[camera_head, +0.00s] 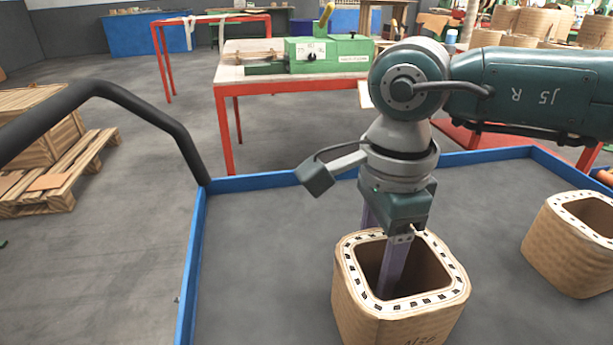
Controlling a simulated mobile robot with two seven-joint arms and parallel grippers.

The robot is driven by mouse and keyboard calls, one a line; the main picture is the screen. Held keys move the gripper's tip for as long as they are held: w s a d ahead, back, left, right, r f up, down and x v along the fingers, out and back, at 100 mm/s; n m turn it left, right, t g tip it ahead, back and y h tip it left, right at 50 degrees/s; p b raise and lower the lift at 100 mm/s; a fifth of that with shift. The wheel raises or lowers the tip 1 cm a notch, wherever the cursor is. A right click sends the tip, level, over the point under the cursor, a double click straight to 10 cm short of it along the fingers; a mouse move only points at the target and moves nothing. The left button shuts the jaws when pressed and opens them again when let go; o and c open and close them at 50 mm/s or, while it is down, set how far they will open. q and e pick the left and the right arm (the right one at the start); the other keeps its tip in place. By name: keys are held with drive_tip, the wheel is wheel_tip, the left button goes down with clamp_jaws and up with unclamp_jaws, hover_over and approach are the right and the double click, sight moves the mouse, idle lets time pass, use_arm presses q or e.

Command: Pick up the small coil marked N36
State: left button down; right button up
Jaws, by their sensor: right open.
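A tan, square-shaped hollow coil (352,305) with rounded corners stands upright in the lower middle of the head view. Its pale rim has dark slots. Dark lettering on its near face is partly cut off by the bottom edge and hard to read. My right gripper (377,260) points down over it, open. One finger reaches into the coil's opening; the other goes down behind the far rim, its tip hidden. The far wall appears to lie between the fingers; I cannot tell whether they touch it. My left gripper is not in view.
A second similar coil (562,252) stands at the right, its marking not visible. Both stand on a grey surface (270,260) with a raised blue edge (200,235). A black bent tube (120,95) is at the left. The surface left of the near coil is clear.

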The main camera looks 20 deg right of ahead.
drive_tip(key=shift+f, duration=0.5)
drive_tip(key=shift+c, duration=0.2)
clamp_jaws()
drive_tip(key=shift+w+r, duration=0.1)
idle(0.7)
